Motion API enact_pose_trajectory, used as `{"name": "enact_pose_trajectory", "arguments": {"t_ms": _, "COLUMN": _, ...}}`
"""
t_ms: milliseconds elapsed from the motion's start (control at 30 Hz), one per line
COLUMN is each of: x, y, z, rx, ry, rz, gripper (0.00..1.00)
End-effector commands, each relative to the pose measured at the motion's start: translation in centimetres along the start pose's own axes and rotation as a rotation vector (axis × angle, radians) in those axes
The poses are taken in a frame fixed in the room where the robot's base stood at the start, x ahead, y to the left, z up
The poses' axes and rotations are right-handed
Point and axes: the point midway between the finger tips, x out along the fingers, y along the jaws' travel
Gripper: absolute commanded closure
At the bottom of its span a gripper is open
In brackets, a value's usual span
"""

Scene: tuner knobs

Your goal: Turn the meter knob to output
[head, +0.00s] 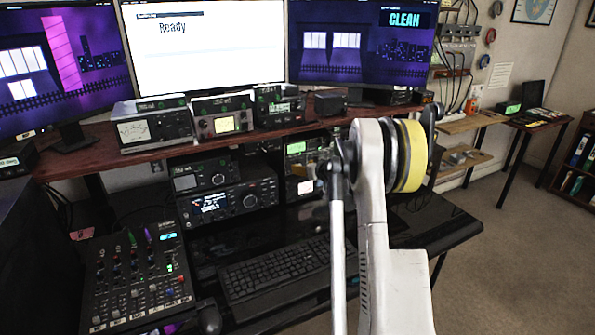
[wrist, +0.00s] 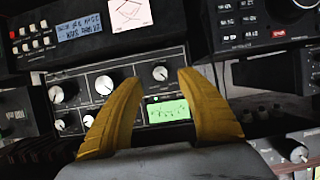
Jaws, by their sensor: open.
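The grey tuner panel (wrist: 128,93) with a lit green meter display (wrist: 168,110) appears upside down in the wrist view. It carries several round knobs, including one knob (wrist: 160,73) between my fingertips in the picture and another knob (wrist: 104,84) to its left. Labels are too small to read, so I cannot tell which is the meter knob. My gripper (wrist: 159,78) is open, its two yellow fingers apart on either side of that first knob. Contact cannot be told. In the head view the tuner's green display (head: 296,148) shows under the shelf; my arm hides the gripper.
A radio with a white meter (wrist: 130,12) and blue display adjoins the tuner. A black transceiver (head: 228,202) stands to the left in the head view. The wooden shelf (head: 95,150) runs above. A mixer (head: 135,285) and keyboard (head: 275,275) lie below.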

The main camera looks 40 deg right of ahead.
Motion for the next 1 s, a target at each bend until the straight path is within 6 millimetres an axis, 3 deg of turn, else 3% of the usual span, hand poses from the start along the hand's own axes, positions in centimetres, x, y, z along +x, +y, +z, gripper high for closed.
{"name": "enact_pose_trajectory", "arguments": {"t_ms": 200, "x": 3.2, "y": 0.0, "z": 0.1, "rx": 0.0, "ry": 0.0, "rz": 0.0, "gripper": 0.55}}
{"name": "enact_pose_trajectory", "arguments": {"t_ms": 600, "x": 3.9, "y": 0.0, "z": -0.1, "rx": 0.0, "ry": 0.0, "rz": 0.0, "gripper": 0.57}}
{"name": "enact_pose_trajectory", "arguments": {"t_ms": 733, "x": 3.9, "y": 0.0, "z": -0.1, "rx": 0.0, "ry": 0.0, "rz": 0.0, "gripper": 0.96}}
{"name": "enact_pose_trajectory", "arguments": {"t_ms": 767, "x": 3.9, "y": 0.0, "z": 0.0, "rx": 0.0, "ry": 0.0, "rz": 0.0, "gripper": 1.0}}
{"name": "enact_pose_trajectory", "arguments": {"t_ms": 1000, "x": 3.9, "y": 0.0, "z": 0.0, "rx": 0.006, "ry": 0.0, "rz": -0.002, "gripper": 1.0}}
